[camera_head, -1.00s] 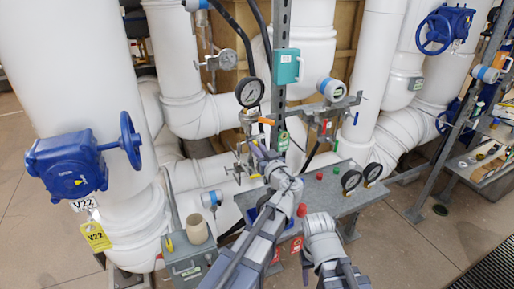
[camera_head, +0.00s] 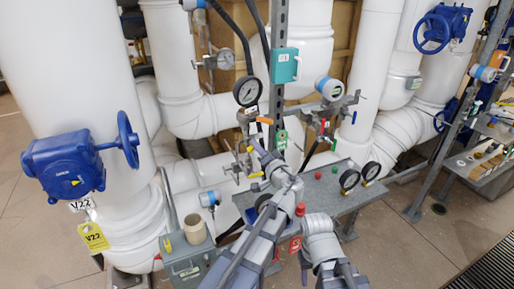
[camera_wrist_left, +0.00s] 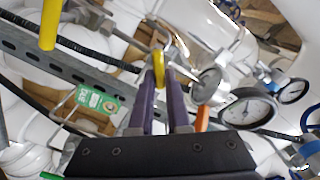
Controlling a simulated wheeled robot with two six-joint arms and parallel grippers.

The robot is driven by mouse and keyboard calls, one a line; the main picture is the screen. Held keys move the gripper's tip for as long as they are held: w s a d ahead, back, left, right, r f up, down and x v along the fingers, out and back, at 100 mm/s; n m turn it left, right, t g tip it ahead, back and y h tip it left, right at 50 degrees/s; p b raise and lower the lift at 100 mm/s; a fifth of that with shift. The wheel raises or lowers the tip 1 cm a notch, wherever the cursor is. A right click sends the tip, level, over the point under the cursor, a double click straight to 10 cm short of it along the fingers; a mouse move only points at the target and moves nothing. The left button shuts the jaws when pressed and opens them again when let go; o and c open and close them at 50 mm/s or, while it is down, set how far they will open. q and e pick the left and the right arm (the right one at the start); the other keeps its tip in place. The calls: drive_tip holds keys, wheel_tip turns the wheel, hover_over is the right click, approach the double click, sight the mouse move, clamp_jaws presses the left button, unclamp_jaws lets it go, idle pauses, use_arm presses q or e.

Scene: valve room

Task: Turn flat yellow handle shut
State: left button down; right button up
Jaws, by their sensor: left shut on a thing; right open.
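In the left wrist view my left gripper (camera_wrist_left: 160,88) has its two purple fingers closed on a flat yellow handle (camera_wrist_left: 158,66). In the head view this left gripper (camera_head: 260,153) reaches up to the small valves below the round gauge; the handle in its tips is hard to make out there. Another yellow handle (camera_wrist_left: 48,25) is apart from the fingers at upper left in the wrist view. An orange handle (camera_wrist_left: 202,118) lies just right of the fingers. My right gripper (camera_head: 304,262) is low in the head view, away from the valves, and its fingers are barely visible.
A round gauge (camera_head: 248,92) stands above the valves, beside a grey metal post (camera_head: 281,105) with a green tag (camera_head: 281,140). A grey bench (camera_head: 345,200) carries two more gauges. Blue valve actuators (camera_head: 68,168) are on the large white pipes. Open floor shows at lower right.

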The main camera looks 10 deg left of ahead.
use_arm(q)
drive_tip(key=shift+d+f+m+b, duration=0.1)
drive_tip(key=shift+f+m+b, duration=0.1)
drive_tip(key=shift+m, duration=1.6)
drive_tip(key=shift+f+m+b, duration=0.1)
drive_tip(key=shift+f+m, duration=0.1)
drive_tip(key=shift+m, duration=1.6)
drive_tip(key=c, duration=0.9)
unclamp_jaws()
drive_tip(key=shift+s, duration=0.1)
